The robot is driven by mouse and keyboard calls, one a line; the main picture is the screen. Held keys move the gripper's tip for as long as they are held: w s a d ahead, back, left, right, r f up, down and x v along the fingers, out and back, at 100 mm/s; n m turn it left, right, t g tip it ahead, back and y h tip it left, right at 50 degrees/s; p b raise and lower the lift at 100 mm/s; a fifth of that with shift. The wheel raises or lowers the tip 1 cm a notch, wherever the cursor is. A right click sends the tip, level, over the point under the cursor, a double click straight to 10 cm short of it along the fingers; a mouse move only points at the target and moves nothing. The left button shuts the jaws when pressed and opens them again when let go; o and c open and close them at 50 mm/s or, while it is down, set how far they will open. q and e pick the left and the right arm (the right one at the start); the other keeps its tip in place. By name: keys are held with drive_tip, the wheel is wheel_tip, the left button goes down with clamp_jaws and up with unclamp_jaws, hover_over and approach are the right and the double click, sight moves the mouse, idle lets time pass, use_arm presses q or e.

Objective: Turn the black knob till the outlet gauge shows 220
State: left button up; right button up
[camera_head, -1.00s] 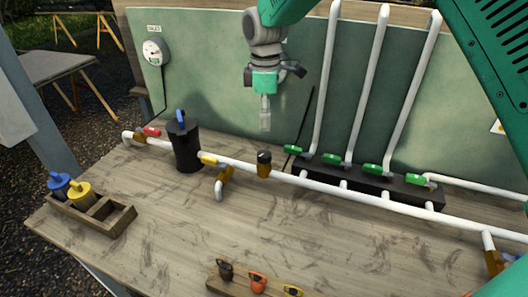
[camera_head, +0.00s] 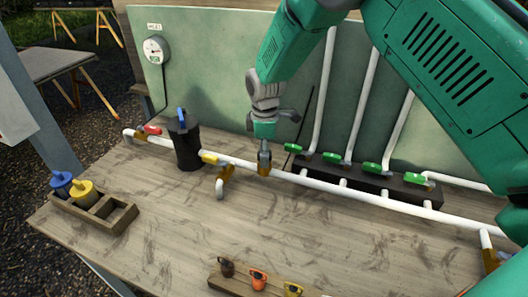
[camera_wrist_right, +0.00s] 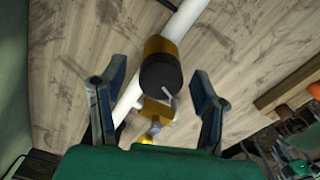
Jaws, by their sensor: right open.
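The black knob (camera_wrist_right: 161,72) sits on a brass fitting (camera_wrist_right: 157,46) on the white pipe. It has a pale pointer line on its face. My right gripper (camera_wrist_right: 158,80) is open, with one finger on each side of the knob in the right wrist view and gaps to it. My left gripper is not in view.
A black filter canister (camera_head: 187,150) with a blue handle stands left of the fitting. A yellow-handled valve (camera_head: 212,157) is close by. Green-handled valves (camera_head: 332,158) line the black manifold at right. A wooden box (camera_head: 112,216) and a small rack (camera_head: 232,283) stand nearer.

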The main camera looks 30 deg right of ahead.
drive_tip(key=c, duration=1.1)
drive_tip(key=shift+c, duration=0.2)
drive_tip(key=shift+r+n, duration=0.1)
drive_tip(key=shift+n, duration=0.2)
drive_tip(key=n+p, duration=0.1)
drive_tip(key=n, duration=0.1)
drive_tip(key=shift+n, duration=0.3)
drive_tip(key=n+p, duration=0.1)
drive_tip(key=n, duration=0.1)
drive_tip(key=shift+n, duration=0.3)
drive_tip(key=n+p, duration=0.1)
drive_tip(key=n, duration=0.5)
drive_tip(key=shift+w, duration=0.15)
drive_tip(key=shift+r, duration=0.1)
